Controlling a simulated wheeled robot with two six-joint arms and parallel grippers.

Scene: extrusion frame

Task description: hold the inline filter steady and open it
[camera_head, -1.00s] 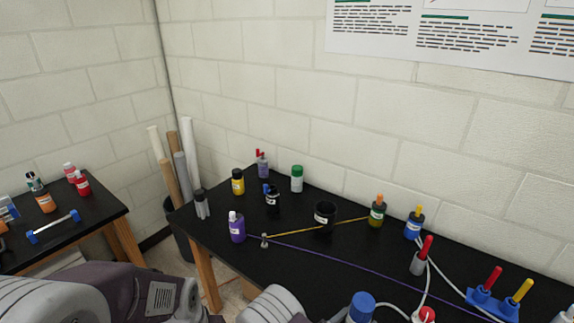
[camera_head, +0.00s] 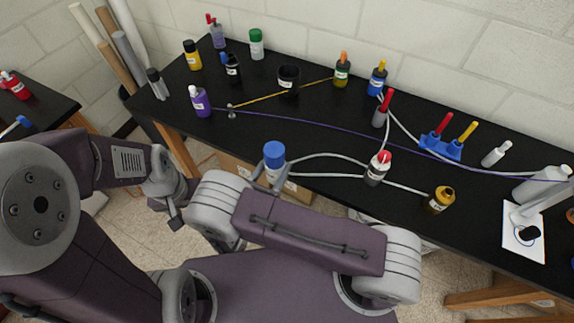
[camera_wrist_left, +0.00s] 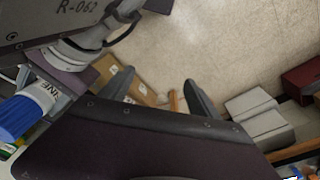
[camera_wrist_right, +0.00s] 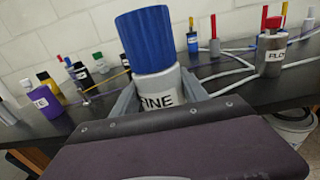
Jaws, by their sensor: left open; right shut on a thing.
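The inline filter, by its look a grey cylinder (camera_head: 275,177) with a blue cap (camera_head: 274,150), stands upright at the table's front edge. In the right wrist view the cap (camera_wrist_right: 147,40) is on and the grey body (camera_wrist_right: 160,92) shows a label ending in "INE". My right gripper (camera_wrist_right: 160,98) is shut around that body, below the cap. My left gripper (camera_wrist_left: 162,95) is open and empty, with floor and boxes behind its fingers. The filter's blue cap (camera_wrist_left: 18,118) lies at the left of the left wrist view, outside the fingers.
White hoses run right from the filter past a red-capped container (camera_head: 377,168). A yellow-brown bottle (camera_head: 438,200) and a blue holder (camera_head: 440,148) stand farther right. Cardboard boxes (camera_wrist_left: 124,82) are on the floor.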

